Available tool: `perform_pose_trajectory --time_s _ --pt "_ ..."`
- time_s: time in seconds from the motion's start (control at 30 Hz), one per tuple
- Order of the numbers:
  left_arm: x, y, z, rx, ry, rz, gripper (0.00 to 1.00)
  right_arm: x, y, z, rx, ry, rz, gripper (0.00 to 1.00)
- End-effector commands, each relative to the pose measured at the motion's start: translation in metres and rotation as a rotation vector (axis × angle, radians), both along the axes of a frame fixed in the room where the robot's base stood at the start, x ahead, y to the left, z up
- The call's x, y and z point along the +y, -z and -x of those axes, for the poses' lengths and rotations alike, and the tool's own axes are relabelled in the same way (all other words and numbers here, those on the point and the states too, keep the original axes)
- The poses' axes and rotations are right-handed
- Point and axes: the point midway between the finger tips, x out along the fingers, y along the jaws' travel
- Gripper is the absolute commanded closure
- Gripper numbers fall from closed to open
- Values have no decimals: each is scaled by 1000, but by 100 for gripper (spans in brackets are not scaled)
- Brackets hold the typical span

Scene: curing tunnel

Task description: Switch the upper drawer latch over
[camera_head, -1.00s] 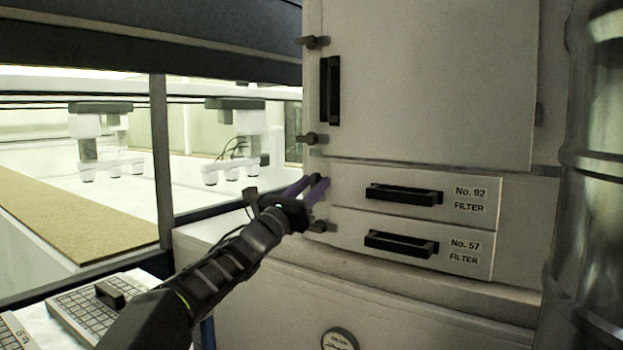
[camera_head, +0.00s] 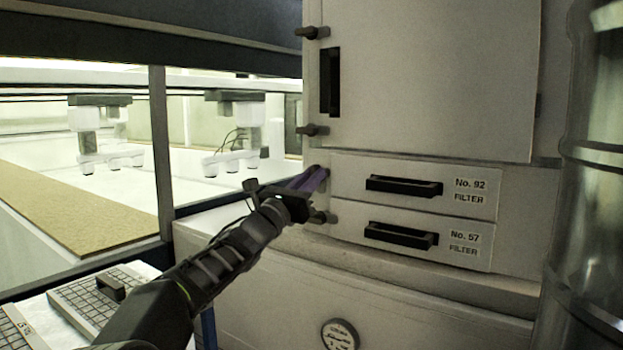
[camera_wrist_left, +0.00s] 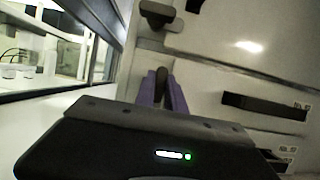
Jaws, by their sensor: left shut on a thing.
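The upper drawer (camera_head: 370,170), labelled No. 92 FILTER, is closed flush in the pale cabinet. Its dark latch (camera_wrist_left: 161,82) shows in the left wrist view between the purple fingers. My left gripper (camera_head: 317,178) is at the drawer's left edge, shut on this latch; it also shows in the left wrist view (camera_wrist_left: 161,92). In the head view the fingers hide most of the latch, so its exact angle is hard to tell. My right gripper is not in view.
The lower drawer (camera_head: 350,222), No. 57, has its own latch (camera_head: 321,217) just below my gripper. A cabinet door (camera_head: 430,80) with dark latches is above. A dark post (camera_head: 160,150) and tunnel opening lie left. A large glassy cylinder (camera_head: 590,200) stands right.

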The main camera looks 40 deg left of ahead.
Motion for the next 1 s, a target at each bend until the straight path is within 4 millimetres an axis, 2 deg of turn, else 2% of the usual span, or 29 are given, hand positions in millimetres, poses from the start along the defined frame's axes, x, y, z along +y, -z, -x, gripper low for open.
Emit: perform_pose_trajectory --time_s 0.27,0.47,0.77,1.0 --pt "0 1 0 -1 1 15 100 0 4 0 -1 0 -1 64" --pt "0 3 0 -4 0 73 100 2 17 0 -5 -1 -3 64" --pt "-1 6 0 -9 2 268 100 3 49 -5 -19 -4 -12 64" --pt "-2 4 0 -14 3 488 100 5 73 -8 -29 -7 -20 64"
